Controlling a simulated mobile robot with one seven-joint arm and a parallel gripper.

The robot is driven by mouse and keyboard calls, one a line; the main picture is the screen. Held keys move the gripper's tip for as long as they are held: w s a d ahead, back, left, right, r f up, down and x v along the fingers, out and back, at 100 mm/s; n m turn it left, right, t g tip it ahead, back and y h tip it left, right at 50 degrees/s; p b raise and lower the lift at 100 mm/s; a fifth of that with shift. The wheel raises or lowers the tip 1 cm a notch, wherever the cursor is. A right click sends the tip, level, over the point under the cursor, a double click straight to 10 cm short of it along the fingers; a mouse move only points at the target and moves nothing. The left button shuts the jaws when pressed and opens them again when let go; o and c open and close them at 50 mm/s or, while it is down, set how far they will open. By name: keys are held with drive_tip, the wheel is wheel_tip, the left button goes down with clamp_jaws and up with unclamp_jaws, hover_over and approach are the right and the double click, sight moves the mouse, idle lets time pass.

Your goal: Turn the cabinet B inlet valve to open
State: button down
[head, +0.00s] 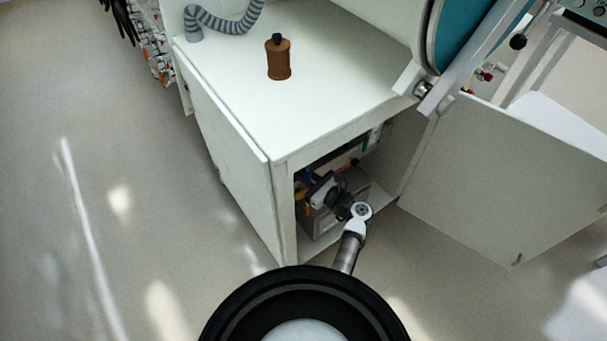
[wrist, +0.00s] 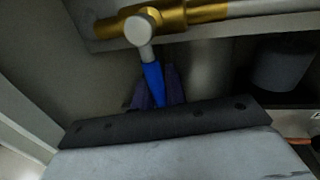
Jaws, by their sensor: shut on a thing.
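The inlet valve in the wrist view has a brass body (wrist: 185,18) on a pale pipe, with a grey round hub (wrist: 139,29) and a blue lever (wrist: 153,80). The lever points away from the pipe toward my gripper, roughly crosswise to it. My gripper (wrist: 158,88) is shut on the blue lever, with one dark finger on each side. In the head view my arm reaches through the open front of the white cabinet (head: 230,130), and my wrist hides the valve and fingertips. I see no label naming the cabinet.
The cabinet door (head: 500,185) stands open to the right of my arm. A brown bottle (head: 279,60) and a grey ribbed hose (head: 225,22) are on the cabinet top. In the wrist view a grey cylinder (wrist: 282,65) is at the right. The floor at left is clear.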

drive_tip(key=n, duration=0.1)
drive_tip(key=d+n, duration=0.1)
drive_tip(key=shift+w+d+n+b, duration=0.1)
drive_tip(key=shift+w+n+b, duration=0.2)
drive_tip(key=shift+w, duration=0.1)
drive_tip(key=shift+w+d+r+n+h+b, duration=0.3)
drive_tip(key=shift+w+d+r+n+h, duration=0.15)
drive_tip(key=shift+n, duration=0.8)
drive_tip(key=shift+w+d+r+n+h+b, duration=0.25)
drive_tip(key=shift+d+r+n+h, duration=0.25)
drive_tip(key=shift+n, duration=0.8)
drive_tip(key=shift+w+d+r+n+h+b, duration=0.3)
drive_tip(key=shift+d+n, duration=0.25)
drive_tip(key=shift+n, duration=0.7)
drive_tip(key=c, duration=1.4)
unclamp_jaws()
drive_tip(key=shift+r, duration=0.1)
drive_tip(key=shift+c, duration=0.2)
drive_tip(key=shift+w+r, duration=0.1)
drive_tip(key=shift+d, duration=0.1)
